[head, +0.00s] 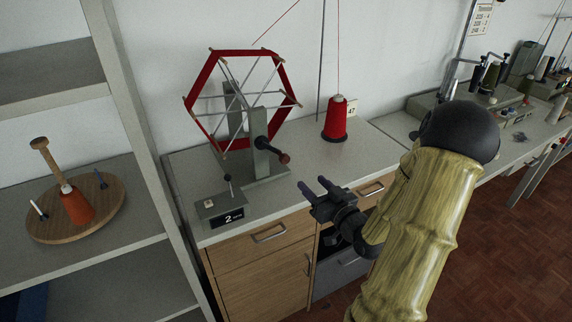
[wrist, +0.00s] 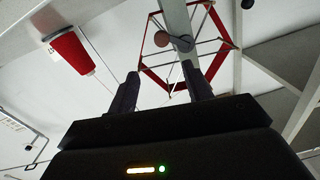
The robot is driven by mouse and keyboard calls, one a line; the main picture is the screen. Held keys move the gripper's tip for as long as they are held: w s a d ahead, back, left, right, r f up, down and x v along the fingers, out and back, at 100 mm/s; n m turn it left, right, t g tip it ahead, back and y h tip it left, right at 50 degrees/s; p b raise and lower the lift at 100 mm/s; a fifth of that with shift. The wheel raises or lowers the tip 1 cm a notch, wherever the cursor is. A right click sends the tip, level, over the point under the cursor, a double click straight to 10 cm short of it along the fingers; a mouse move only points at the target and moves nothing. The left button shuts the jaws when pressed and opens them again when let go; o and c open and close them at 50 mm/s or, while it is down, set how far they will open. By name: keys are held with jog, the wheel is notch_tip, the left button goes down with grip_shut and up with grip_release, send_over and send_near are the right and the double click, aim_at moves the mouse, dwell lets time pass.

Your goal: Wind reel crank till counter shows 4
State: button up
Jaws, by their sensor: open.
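A reel (head: 282,78) with a red six-sided rim and pale spokes stands on a grey post on the worktop. Its crank (head: 266,145) has a black hub and a reddish-brown knob (head: 284,158) pointing to the lower right. The counter (head: 229,218) at the front left of the worktop shows 2. My gripper (head: 315,187) is open and empty, in front of and apart from the crank knob. In the wrist view the reel (wrist: 232,40) and the round brown knob (wrist: 161,39) show beyond my open fingers (wrist: 160,88).
A red thread cone (head: 336,120) stands right of the reel, its thread rising upward. A shelf (head: 140,245) stands to the left, holding a round wooden board (head: 100,220) with an orange cone. Drawers (head: 262,245) are below the worktop. Sewing machines line the bench at right.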

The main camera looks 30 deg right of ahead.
aim_at(288, 158)
jog(key=w, duration=0.5)
jog(key=w+a+p, duration=0.1)
jog(key=w, duration=0.4)
jog(key=w+p, duration=0.1)
jog(key=w, duration=0.3)
jog(key=shift+w+a, duration=0.15)
jog(key=shift+w, duration=0.25)
grip_shut()
